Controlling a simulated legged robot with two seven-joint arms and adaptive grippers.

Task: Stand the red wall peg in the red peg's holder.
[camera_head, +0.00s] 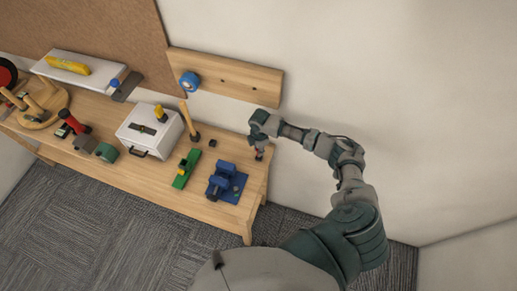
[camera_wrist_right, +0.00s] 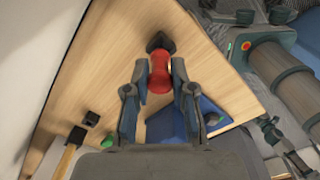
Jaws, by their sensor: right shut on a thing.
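The red wall peg (camera_wrist_right: 160,74) is between the fingers of my right gripper (camera_wrist_right: 158,88) in the wrist view. My right gripper is shut on it. A small black piece, which looks like the red peg's holder (camera_wrist_right: 160,41), shows at the peg's far end on the wooden bench. Peg and black piece meet in the picture; I cannot tell whether the peg sits inside it. In the head view my right gripper (camera_head: 261,150) is low over the bench's right end, with a little red of the peg showing beneath. My left gripper is not in view.
A blue vise (camera_head: 226,183) stands left of my right gripper on the bench (camera_head: 212,211). A green tool (camera_head: 186,169), a small black block (camera_head: 212,143), a hammer (camera_head: 188,122) and a white toolbox (camera_head: 150,130) are farther left. A wooden rail (camera_head: 235,80) is on the wall behind.

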